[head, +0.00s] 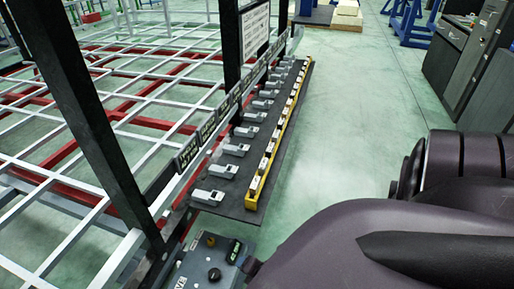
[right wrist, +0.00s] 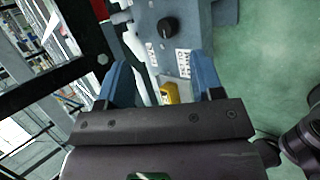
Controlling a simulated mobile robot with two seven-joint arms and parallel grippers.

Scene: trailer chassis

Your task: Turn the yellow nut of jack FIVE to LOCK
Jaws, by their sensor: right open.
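The yellow nut (right wrist: 170,93) shows in the right wrist view on a grey-blue jack box (right wrist: 197,30), beside white labels too small to read surely. My right gripper (right wrist: 163,82) is open, with its blue fingers on either side of the nut in the picture. I see gaps on both sides; the depth between fingers and nut is hard to tell. My left gripper is not in view.
A black knob (right wrist: 167,27) sits on the box above the nut in the right wrist view. A dark shelf (head: 240,200) with grey clamps and a yellow strip runs along the trailer frame (head: 90,140). Dark posts stand at left.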

